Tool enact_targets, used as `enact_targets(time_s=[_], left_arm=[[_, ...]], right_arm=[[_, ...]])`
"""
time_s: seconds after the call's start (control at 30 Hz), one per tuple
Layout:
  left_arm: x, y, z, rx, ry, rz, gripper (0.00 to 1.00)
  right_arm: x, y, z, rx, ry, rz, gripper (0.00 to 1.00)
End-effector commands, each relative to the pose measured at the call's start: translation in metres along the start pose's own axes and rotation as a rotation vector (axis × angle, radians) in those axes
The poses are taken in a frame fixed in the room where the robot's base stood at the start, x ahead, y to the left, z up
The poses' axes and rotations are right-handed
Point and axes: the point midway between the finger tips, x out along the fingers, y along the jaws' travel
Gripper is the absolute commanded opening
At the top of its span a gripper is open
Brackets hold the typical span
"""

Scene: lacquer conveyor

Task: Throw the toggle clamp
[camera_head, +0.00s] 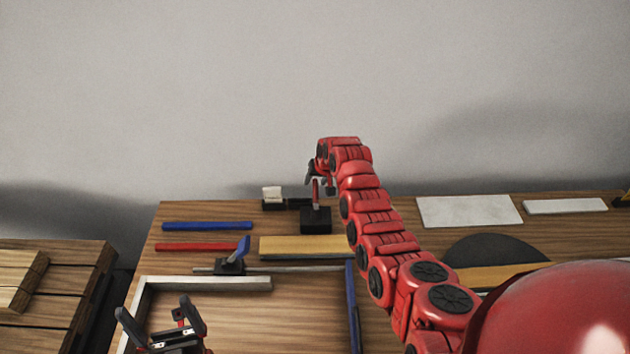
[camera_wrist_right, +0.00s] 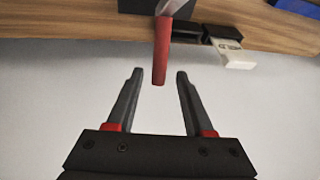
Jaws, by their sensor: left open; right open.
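The toggle clamp has a black base (camera_head: 316,222) at the back of the wooden table and a red handle (camera_head: 315,192) standing up from it. In the right wrist view the red handle (camera_wrist_right: 161,52) points toward my right gripper (camera_wrist_right: 158,74). Its end appears between the two open fingertips, with a gap on both sides. In the head view my right gripper (camera_head: 321,182) is at the handle's upper part, partly hidden by its own wrist. My left gripper (camera_head: 161,312) is open and empty at the lower left, over the light-edged frame.
A black fixture with a white block (camera_head: 272,193) stands just left of the clamp. Blue (camera_head: 207,226) and red (camera_head: 203,247) bars, a yellow strip (camera_head: 305,246) and a bar clamp (camera_head: 232,264) lie in front. White plates (camera_head: 469,211) lie at the back right. Slatted wood (camera_head: 62,275) stands left.

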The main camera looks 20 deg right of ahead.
Motion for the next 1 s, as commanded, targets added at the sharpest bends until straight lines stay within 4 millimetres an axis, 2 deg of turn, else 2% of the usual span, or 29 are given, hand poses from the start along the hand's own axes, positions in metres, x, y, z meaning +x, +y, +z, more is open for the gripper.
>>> enact_targets(time_s=[0.3,0.77,0.8,0.87,1.0], left_arm=[[0.005,0.0,-0.001,0.0,0.0,0.0,1.0],[0.005,0.0,-0.001,0.0,0.0,0.0,1.0],[0.006,0.0,-0.001,0.0,0.0,0.0,1.0],[0.006,0.0,-0.001,0.0,0.0,0.0,1.0],[0.006,0.0,-0.001,0.0,0.0,0.0,1.0]], right_arm=[[0.018,0.001,0.001,0.0,-0.003,0.002,0.52],[0.022,0.002,0.002,0.004,-0.001,0.001,0.52],[0.022,0.002,0.002,0.004,-0.001,0.001,0.5],[0.022,0.002,0.002,0.004,-0.001,0.001,0.4],[0.022,0.001,0.002,0.003,-0.001,0.001,0.14]])
